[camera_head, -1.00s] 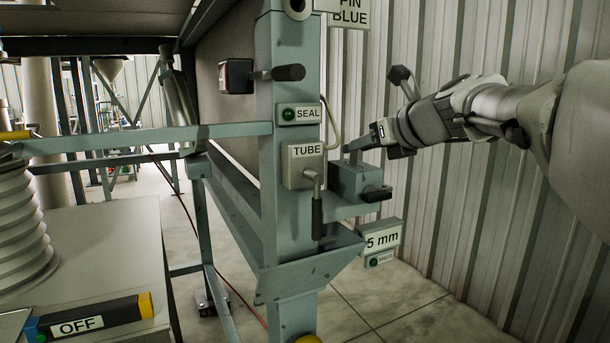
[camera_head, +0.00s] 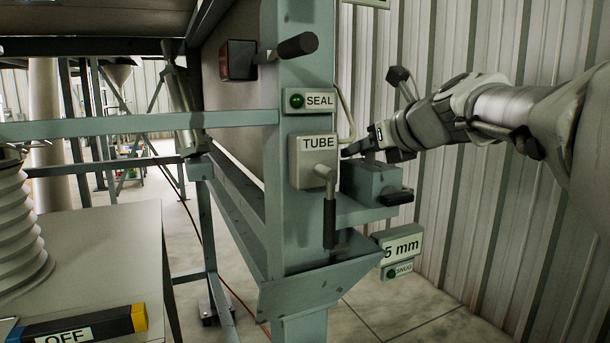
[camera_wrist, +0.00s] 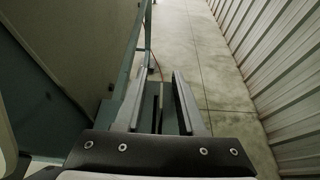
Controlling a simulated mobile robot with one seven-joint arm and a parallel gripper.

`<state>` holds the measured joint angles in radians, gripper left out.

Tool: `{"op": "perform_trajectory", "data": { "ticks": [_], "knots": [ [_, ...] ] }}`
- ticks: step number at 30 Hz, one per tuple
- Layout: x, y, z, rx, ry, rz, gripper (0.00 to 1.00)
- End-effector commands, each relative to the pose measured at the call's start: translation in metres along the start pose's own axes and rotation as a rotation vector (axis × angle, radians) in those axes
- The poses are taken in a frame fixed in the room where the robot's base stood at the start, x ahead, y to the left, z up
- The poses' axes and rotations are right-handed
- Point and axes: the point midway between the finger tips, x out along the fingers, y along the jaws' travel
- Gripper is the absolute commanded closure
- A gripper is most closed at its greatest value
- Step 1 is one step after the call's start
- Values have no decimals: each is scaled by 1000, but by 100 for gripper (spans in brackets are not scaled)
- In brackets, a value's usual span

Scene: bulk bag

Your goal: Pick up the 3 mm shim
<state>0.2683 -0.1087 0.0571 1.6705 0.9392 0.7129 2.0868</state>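My gripper (camera_head: 358,148) reaches in from the right, just above and behind a grey-green block (camera_head: 370,184) on the post's bracket. In the wrist view its two fingers (camera_wrist: 158,95) are apart, with a gap between them. A thin dark upright strip (camera_wrist: 158,108) shows in that gap, touching neither finger as far as I can see; I cannot tell whether it is the shim. No piece marked 3 mm is readable in either view. A plate marked 5 mm (camera_head: 401,247) hangs below the block, with a small SNUG sign (camera_head: 399,270) under it.
The post (camera_head: 300,180) carries a SEAL sign (camera_head: 310,101), a TUBE box (camera_head: 318,160) with a dark handle, and a dark lever (camera_head: 298,45). A corrugated wall (camera_head: 500,220) stands close on the right. A bellows (camera_head: 18,225) and OFF bar (camera_head: 85,327) are at left.

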Motion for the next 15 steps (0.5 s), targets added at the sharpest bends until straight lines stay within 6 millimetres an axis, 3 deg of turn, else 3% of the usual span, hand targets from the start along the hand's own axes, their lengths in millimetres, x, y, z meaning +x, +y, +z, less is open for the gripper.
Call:
{"op": "perform_trajectory", "data": {
  "ticks": [8, 15],
  "knots": [
    [0, 1, -1, 0, 0, -1, 61],
    [0, 0, -1, 1, 0, -1, 100]
  ]
}}
